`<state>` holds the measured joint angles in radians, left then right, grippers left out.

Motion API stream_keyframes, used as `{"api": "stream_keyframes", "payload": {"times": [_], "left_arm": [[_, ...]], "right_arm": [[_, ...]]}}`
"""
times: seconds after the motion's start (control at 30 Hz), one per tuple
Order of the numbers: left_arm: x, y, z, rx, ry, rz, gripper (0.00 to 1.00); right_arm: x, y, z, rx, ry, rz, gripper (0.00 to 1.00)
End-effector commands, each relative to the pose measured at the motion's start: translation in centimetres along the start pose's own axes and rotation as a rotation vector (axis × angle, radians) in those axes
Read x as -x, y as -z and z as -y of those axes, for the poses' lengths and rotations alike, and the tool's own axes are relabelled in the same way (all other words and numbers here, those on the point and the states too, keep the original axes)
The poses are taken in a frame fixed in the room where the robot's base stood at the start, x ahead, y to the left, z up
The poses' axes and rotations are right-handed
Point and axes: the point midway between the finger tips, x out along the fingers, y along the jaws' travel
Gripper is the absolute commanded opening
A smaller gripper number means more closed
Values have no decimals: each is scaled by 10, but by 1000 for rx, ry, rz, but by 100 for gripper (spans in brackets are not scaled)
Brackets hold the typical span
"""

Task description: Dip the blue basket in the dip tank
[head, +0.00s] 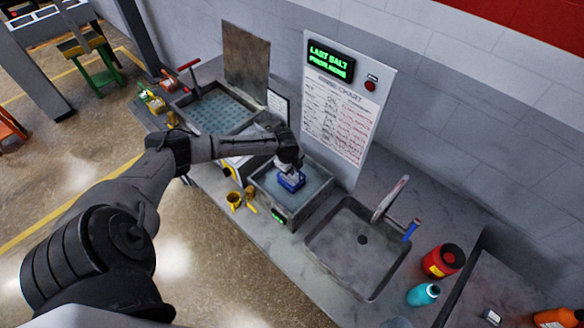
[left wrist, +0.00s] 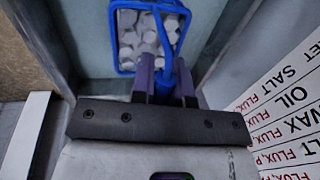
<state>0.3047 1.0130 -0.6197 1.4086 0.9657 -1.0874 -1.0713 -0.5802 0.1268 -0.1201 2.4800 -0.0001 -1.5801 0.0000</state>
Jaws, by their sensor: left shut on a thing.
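The blue basket (head: 291,181) is at the dip tank (head: 265,203), a grey box with a small green display on its front. In the head view the basket appears within the tank's opening; I cannot tell how deep it is. My left gripper (head: 287,166) is above it, pointing down. In the left wrist view the gripper's purple fingers (left wrist: 165,78) are shut on the handle of the basket (left wrist: 117,45), which holds several whitish pieces. The fingers hide part of the handle. My right gripper is not in view.
A sink (head: 345,262) with a tap lies right of the tank, with a red container (head: 443,261) and a teal bottle (head: 423,294) beyond. A chart panel (head: 340,110) stands behind. Yellow items (head: 236,201) sit in front-left. A tray (head: 215,113) is farther left.

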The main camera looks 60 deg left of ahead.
Motion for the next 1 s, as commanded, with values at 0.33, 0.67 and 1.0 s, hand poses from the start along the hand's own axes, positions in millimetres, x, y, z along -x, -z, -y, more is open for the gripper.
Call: {"api": "stream_keyframes", "payload": {"times": [0.33, 0.67, 1.0], "left_arm": [[30, 0, 7, 0, 2, 0, 0], [54, 0, 12, 1, 2, 0, 0], [72, 0, 15, 1, 2, 0, 0]], "right_arm": [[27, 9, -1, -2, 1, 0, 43], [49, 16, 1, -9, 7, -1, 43], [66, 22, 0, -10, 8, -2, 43]]}}
